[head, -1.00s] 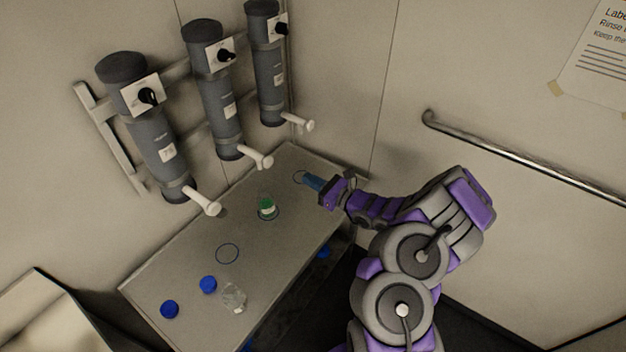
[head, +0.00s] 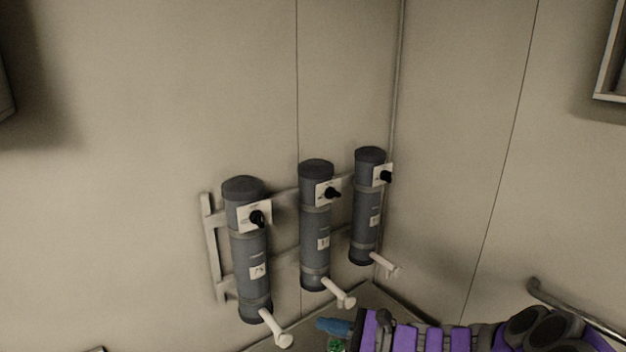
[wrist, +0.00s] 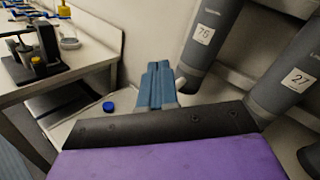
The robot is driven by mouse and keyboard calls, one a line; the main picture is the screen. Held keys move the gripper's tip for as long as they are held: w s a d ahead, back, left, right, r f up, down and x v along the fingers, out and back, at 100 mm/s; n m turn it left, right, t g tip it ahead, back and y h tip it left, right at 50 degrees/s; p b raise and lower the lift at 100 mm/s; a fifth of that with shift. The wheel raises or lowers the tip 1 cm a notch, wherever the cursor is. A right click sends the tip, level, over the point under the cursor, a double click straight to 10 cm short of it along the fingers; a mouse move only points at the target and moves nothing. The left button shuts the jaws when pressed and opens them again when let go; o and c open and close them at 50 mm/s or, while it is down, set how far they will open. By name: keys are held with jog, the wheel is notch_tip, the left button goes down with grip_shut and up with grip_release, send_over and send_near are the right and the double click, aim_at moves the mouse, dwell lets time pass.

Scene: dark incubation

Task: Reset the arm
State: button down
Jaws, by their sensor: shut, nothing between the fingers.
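My purple and grey arm (head: 455,338) reaches in from the lower right of the head view. My gripper (head: 320,325) has blue fingers and points left, at the front of the wall dispensers. In the wrist view the blue fingers of my gripper (wrist: 157,72) lie together with nothing between them. A green-filled container (head: 336,346) shows just below the fingers, mostly cut off by the frame edge.
Three grey cylinders, left (head: 247,250), middle (head: 316,230) and right (head: 368,210), hang on a wall rack with white spouts. A blue cap (wrist: 109,107) lies on the bench. A side table (wrist: 95,45) holds equipment. A metal rail (head: 570,315) runs along the right wall.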

jog(key=s+a+r+n+g+h+b, duration=0.1)
jog(key=s+a+n+g+h, duration=0.35)
jog(key=s, duration=0.65)
jog(key=s+a+r+n+g+h, duration=0.1)
jog(key=s+r+n+g+h, duration=0.1)
jog(key=s+n+g, duration=0.55)
jog(key=s+d+f+n+t+h+b, duration=0.2)
jog(key=s+d+h, duration=0.8)
jog(key=s+d, duration=0.6)
jog(key=s+f+n+t, duration=0.1)
jog(key=n+t, duration=0.1)
jog(key=shift+s+f+n+t, duration=0.2)
jog(key=shift+s+n+t, duration=0.1)
jog(key=shift+s+n, duration=0.1)
jog(key=shift+h, duration=0.25)
dwell(2.8)
